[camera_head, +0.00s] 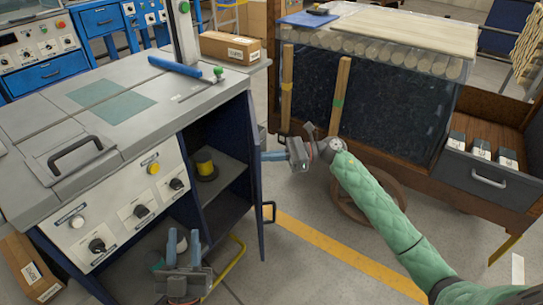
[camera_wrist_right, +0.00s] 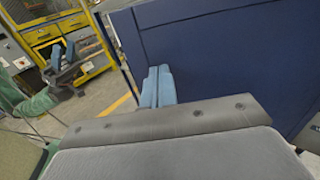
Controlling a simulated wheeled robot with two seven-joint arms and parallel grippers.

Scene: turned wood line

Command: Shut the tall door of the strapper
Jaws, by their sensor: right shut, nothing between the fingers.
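The strapper (camera_head: 110,125) is the grey-topped machine at left, with a dark blue lower cabinet. Its tall blue door (camera_head: 256,175) stands open, seen nearly edge-on, with a dark handle (camera_head: 269,212) on its outer side. In the right wrist view the door (camera_wrist_right: 225,55) is a broad blue panel. My right gripper (camera_head: 264,156) is shut and empty, its blue fingertips at the door's outer side; I cannot tell if they touch. The fingers (camera_wrist_right: 158,86) lie together in the wrist view. My left gripper (camera_head: 183,248) is low before the open cabinet, fingers apart.
The cabinet's shelf (camera_head: 222,175) holds a dark spool with a yellow core (camera_head: 205,165). A yellow bent bar (camera_head: 230,265) is near the cabinet's foot. Floor with a yellow line (camera_head: 330,250) lies between.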

